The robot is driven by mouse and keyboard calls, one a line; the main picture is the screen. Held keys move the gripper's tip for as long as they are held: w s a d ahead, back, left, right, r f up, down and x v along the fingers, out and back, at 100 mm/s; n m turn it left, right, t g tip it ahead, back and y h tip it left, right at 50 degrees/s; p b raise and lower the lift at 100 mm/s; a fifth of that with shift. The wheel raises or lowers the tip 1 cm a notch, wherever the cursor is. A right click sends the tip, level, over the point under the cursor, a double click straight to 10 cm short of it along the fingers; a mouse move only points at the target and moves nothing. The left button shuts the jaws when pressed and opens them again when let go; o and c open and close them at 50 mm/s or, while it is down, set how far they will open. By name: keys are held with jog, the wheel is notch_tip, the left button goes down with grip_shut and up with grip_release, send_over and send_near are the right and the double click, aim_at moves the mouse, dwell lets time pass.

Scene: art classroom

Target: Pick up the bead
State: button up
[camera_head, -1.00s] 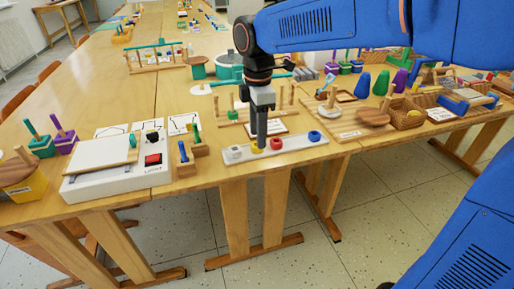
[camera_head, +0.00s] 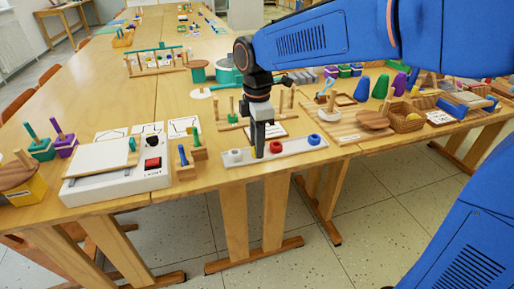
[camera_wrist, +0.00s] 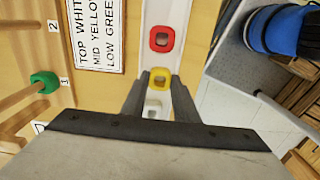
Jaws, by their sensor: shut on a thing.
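Beads sit in a row on a long white tray (camera_head: 292,150) at the table's front edge. In the head view they are a white bead (camera_head: 235,155), a red bead (camera_head: 276,147) and a blue bead (camera_head: 314,140). My gripper (camera_head: 259,155) points straight down at the tray between the white and red beads. In the wrist view, my gripper (camera_wrist: 159,80) is shut on the yellow bead (camera_wrist: 160,72), a squarish ring with a hole. The red bead (camera_wrist: 161,38) lies just beyond, and the white bead (camera_wrist: 153,108) lies nearer, partly hidden by the gripper.
A card with printed words (camera_wrist: 95,30) lies beside the tray, near a peg rack with a green bead (camera_wrist: 45,82). A white device with a red button (camera_head: 152,163) stands to the left, with wooden blocks between. Baskets and a round wooden disc (camera_head: 373,119) stand right. The floor lies in front.

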notch_tip(320, 180, up, 10)
dwell(0.5)
jog(key=shift+w, duration=0.1)
